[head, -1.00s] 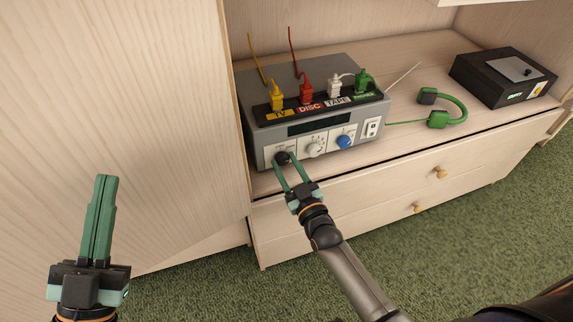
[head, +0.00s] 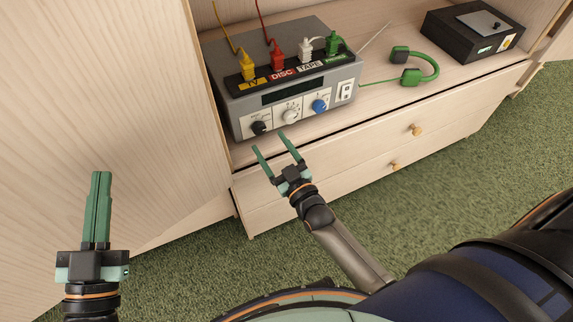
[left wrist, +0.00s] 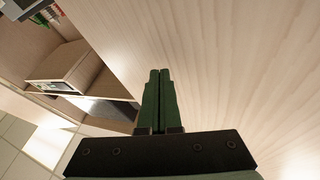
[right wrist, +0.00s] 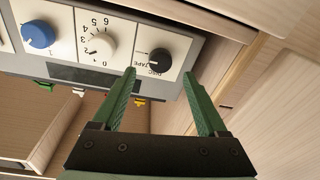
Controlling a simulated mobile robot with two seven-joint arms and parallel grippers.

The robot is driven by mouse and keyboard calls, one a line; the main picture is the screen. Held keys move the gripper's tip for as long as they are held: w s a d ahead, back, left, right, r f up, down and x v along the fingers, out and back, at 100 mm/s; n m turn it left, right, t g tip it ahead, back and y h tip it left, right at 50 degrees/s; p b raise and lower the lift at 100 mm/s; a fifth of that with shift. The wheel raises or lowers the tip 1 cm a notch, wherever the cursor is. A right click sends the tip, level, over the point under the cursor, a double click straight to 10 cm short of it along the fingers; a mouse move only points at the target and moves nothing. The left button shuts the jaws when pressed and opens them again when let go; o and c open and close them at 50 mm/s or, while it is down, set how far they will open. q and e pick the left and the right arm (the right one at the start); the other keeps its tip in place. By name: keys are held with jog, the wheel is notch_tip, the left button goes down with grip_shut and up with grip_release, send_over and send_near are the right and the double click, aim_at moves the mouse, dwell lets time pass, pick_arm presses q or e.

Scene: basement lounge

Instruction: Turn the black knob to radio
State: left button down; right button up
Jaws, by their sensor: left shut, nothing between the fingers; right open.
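The black knob (head: 259,128) is the leftmost of three knobs on the front of a grey radio unit (head: 232,112). In the right wrist view the knob (right wrist: 158,60) shows upside down, with "TAPE" and "DISC" printed beside it; a "radio" mark is not readable. My right gripper (head: 272,143) is open and empty, in front of and just below the knob, apart from it. Its fingers also show in the right wrist view (right wrist: 161,72). My left gripper (head: 101,174) is shut and empty, far to the left, in front of the pale wood panel.
A white knob (head: 291,115), a blue knob (head: 320,106) and a white switch (head: 345,91) sit right of the black knob. Coloured plugs stand on top.

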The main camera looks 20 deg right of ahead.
pick_arm(q)
jog(key=f+g+y, duration=0.1)
jog(key=f, duration=0.2)
jog(key=f+n+g+p, duration=0.1)
jog(key=f, duration=0.2)
jog(key=f+n+g+y, duration=0.1)
jog(key=f, duration=0.2)
jog(key=shift+w+a+f+y, duration=0.1)
jog(key=shift+w+a+y, duration=0.15)
jog(key=shift+w+y, duration=0.1)
pick_arm(e)
jog(key=s+d, duration=0.1)
jog(key=s, duration=0.7)
jog(key=shift+f, duration=0.3)
jog(key=shift+s, duration=0.1)
